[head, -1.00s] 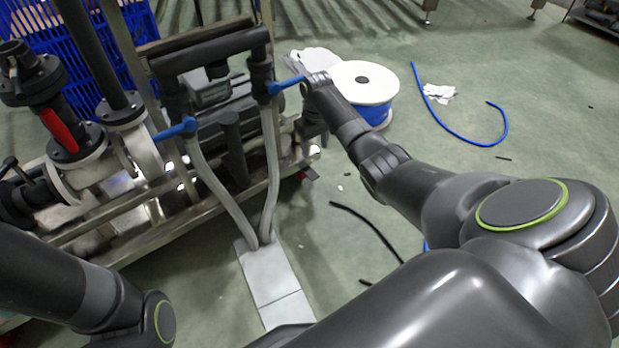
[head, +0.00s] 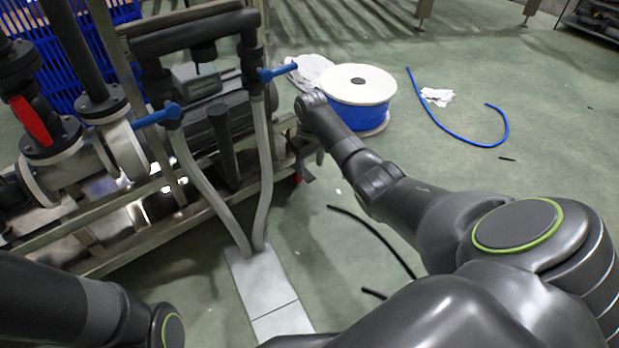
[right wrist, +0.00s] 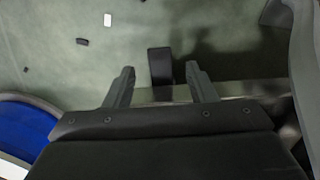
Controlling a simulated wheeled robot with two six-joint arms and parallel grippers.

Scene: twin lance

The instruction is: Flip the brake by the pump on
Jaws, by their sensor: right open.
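The pump (head: 200,98) sits on a metal skid (head: 95,262) at the left of the head view. At the skid's right corner a small red part (head: 298,178) shows low down, partly hidden by my gripper. My right gripper (head: 309,170) points down beside this corner, near the floor. In the right wrist view it is open (right wrist: 160,67), and a dark, flat pedal-like piece (right wrist: 160,62) shows between its fingers. I cannot tell whether they touch it. My left gripper is out of view; only part of that arm shows at lower left.
Two blue-handled valves (head: 277,73) stand above grey hoses (head: 265,170) on the skid. A white spool wound with blue (head: 358,84) stands behind my right wrist. Blue tubing (head: 455,140), a white rag (head: 437,97) and black scraps lie on the otherwise open green floor.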

